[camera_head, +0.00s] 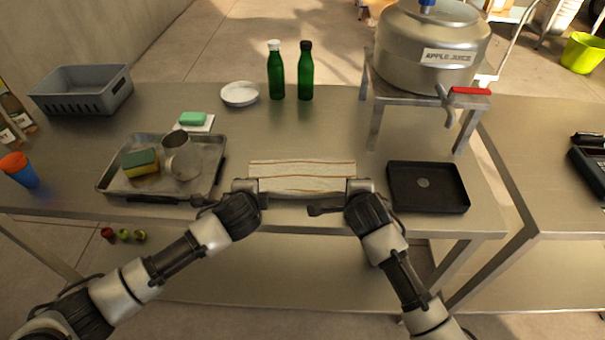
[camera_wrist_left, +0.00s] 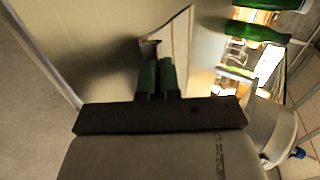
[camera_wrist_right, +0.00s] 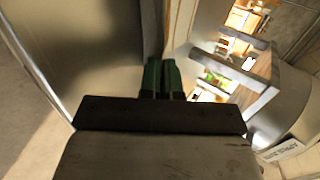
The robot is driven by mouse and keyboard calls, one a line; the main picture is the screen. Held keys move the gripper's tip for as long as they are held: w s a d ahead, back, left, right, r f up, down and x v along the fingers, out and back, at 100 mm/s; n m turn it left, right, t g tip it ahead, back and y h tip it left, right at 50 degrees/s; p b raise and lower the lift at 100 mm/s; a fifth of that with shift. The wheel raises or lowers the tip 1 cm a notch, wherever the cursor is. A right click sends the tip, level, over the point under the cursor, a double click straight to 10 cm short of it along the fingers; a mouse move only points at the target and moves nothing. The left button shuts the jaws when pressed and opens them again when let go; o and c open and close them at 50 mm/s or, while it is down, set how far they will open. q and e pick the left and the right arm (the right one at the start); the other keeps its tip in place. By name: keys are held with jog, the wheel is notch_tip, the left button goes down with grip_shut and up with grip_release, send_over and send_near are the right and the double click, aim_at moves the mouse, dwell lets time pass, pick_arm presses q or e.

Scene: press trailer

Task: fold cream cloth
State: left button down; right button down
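The cream cloth (camera_head: 302,170) with brown stripes lies as a narrow strip near the front edge of the steel table. It also shows ahead of the fingers in the left wrist view (camera_wrist_left: 181,42) and the right wrist view (camera_wrist_right: 182,25). My left gripper (camera_head: 257,188) is at the cloth's left front end, and my right gripper (camera_head: 351,188) is at its right front end. In both wrist views the green fingers are close together at the cloth's edge and look shut on it. The fingertips' grip itself is partly hidden.
A metal tray (camera_head: 112,181) with a sponge (camera_head: 141,163) and metal cup (camera_head: 182,158) is left of the cloth. A black tray (camera_head: 428,204) is close on the right. Green bottles (camera_head: 276,75) and a white dish (camera_head: 240,94) stand behind. Table between is clear.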

pick_arm(q)
jog(key=shift+s+r, duration=0.1)
pick_arm(e)
jog(key=shift+r, duration=0.1)
pick_arm(q)
jog(key=c, duration=1.8)
grip_release()
pick_arm(e)
jog(key=c, duration=1.8)
grip_release()
jog(key=shift+s, duration=0.1)
pick_arm(q)
jog(key=o, duration=0.8)
pick_arm(e)
jog(key=o, duration=0.8)
pick_arm(q)
jog(key=shift+s+r, duration=0.1)
jog(key=shift+r, duration=0.15)
pick_arm(e)
jog(key=shift+r, duration=0.25)
pick_arm(q)
jog(key=s+r, duration=0.6)
jog(key=r, duration=0.2)
jog(key=shift+r, duration=0.25)
pick_arm(e)
jog(key=s+r, duration=0.6)
jog(key=r, duration=0.2)
jog(key=shift+r, duration=0.25)
pick_arm(q)
jog(key=shift+w, duration=0.1)
